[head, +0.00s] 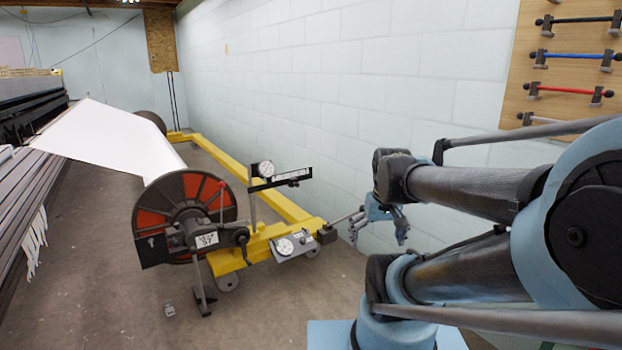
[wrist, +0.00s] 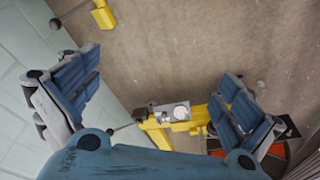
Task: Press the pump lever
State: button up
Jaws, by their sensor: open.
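A thin rod lever (head: 343,219) slants up and right from a dark block (head: 326,236) at the end of the yellow frame. I take it for the pump lever; no label shows. Its far end lies near or behind my gripper in the head view. In the wrist view the lever (wrist: 123,126) ends in a dark ball, low and left of centre, close to my gripper's palm in the picture. My gripper (head: 379,230) is open and empty, its fingers spread wide and pointing down. Both fingers show in the wrist view (wrist: 155,85). I cannot tell whether it touches the lever.
A block wall (head: 400,70) runs close behind my arm. Open floor (head: 300,310) lies in front.

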jog(key=shift+m, duration=0.3)
jog(key=s+f, duration=0.1)
jog(key=s, duration=0.1)
jog(key=s+f, duration=0.1)
jog(key=s, duration=0.1)
jog(key=shift+s+d+f, duration=0.1)
jog(key=shift+d+f, duration=0.2)
jog(key=shift+d, duration=0.1)
